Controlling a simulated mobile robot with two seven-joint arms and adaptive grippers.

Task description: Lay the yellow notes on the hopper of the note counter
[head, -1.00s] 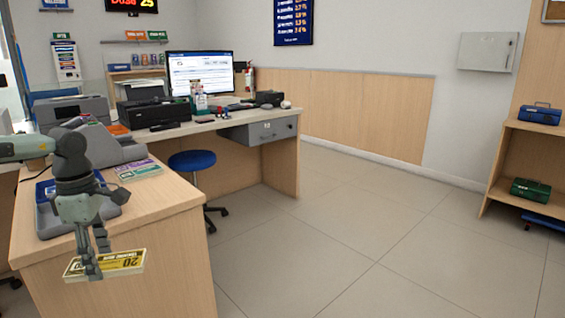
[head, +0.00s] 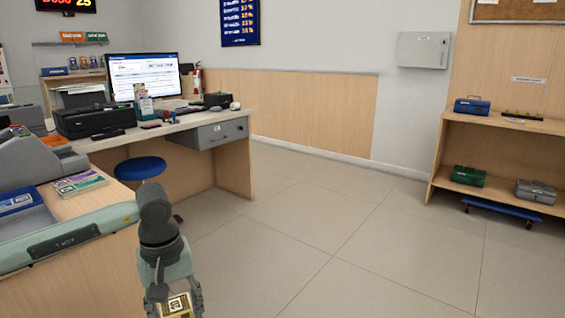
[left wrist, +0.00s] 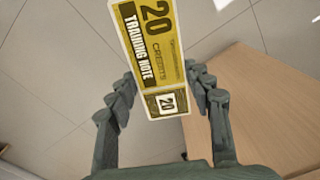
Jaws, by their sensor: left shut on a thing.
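The yellow notes (head: 177,307), marked 20, are in my left gripper (head: 174,300) at the bottom of the head view. In the left wrist view the notes (left wrist: 150,40) are between the two fingers of the left gripper (left wrist: 157,88), which is shut on them. They are held in the air, beside the near counter. A grey machine with a sloped top (head: 40,160) at the left edge looks like the note counter; it is partly cut off, and I cannot make out its hopper. My right gripper is not in view.
The near wooden counter (head: 108,203) carries bundles of notes (head: 78,184) and a grey tray (head: 35,222) with a blue item. A blue stool (head: 140,168) stands behind it. A desk (head: 205,135) with a monitor is farther back. Open floor (head: 320,220) lies to the right.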

